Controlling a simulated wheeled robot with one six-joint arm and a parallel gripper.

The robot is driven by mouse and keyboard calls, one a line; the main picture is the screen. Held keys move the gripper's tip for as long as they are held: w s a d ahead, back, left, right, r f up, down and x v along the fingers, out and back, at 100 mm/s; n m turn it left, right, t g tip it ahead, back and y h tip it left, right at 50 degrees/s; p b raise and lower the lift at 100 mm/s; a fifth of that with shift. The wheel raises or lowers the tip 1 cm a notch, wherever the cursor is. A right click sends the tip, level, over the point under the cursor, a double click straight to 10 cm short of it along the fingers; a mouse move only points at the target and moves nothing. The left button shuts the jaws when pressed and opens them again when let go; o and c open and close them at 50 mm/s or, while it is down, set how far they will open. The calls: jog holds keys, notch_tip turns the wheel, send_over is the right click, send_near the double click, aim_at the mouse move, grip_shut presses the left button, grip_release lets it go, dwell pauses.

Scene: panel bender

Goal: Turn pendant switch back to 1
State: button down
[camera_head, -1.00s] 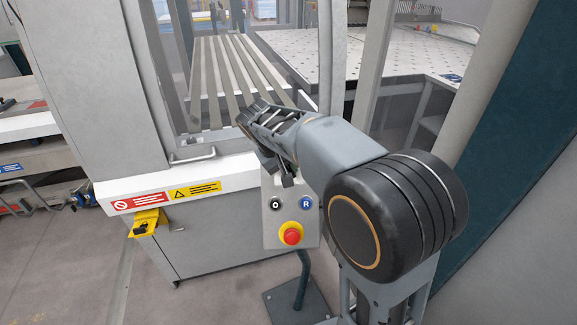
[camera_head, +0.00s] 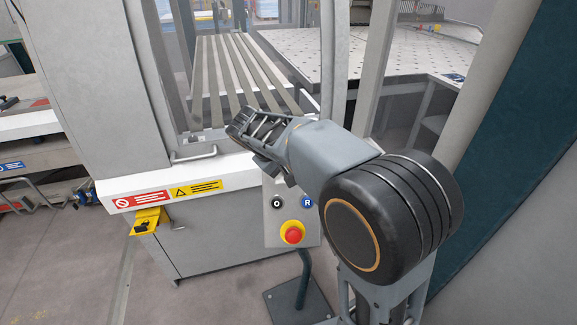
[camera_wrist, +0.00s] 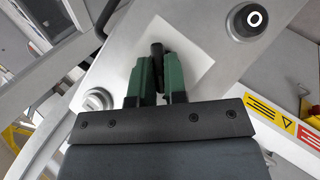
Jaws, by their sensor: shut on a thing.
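The pendant (camera_head: 274,233) is a light grey box on a dark post, with a black O button (camera_head: 276,203), a blue R button (camera_head: 307,202) and a red emergency stop on yellow (camera_head: 292,232). In the wrist view the dark switch knob (camera_wrist: 157,50) stands on a white label plate (camera_wrist: 190,55). My gripper (camera_wrist: 158,72) is shut on the knob between its green fingers. The fingers hide the knob's lower part, and I cannot read its position. The black O button (camera_wrist: 250,20) is at upper right there. In the head view my arm hides the switch.
A pale round knob (camera_wrist: 95,100) sits left of my fingers in the wrist view. Behind the pendant stands the machine's white ledge (camera_head: 105,190) with red and yellow warning labels. A yellow pedal-like part (camera_head: 148,222) is at lower left. Floor left of it is clear.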

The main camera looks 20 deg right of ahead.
jog(key=c, duration=1.2)
grip_release()
jog(key=shift+o, duration=0.2)
jog(key=v, duration=1.4)
jog(key=shift+f, duration=0.1)
notch_tip(320, 180, down, 9)
jog(key=s+a+n+y, duration=0.1)
jog(key=s+y, duration=0.2)
jog(key=y, duration=0.1)
jog(key=s+d+f+m+t+y, duration=0.1)
jog(key=s+d+f+m, duration=0.1)
jog(key=s, duration=0.4)
jog(key=s+d+f+m+y, duration=0.1)
jog(key=s+d+f+m, duration=0.1)
jog(key=s+d+f, duration=0.2)
jog(key=s+d, duration=0.2)
jog(key=d, duration=0.1)
jog(key=shift+f+m+t, duration=0.25)
jog(key=shift+m+t, duration=0.05)
jog(key=shift+t, duration=0.1)
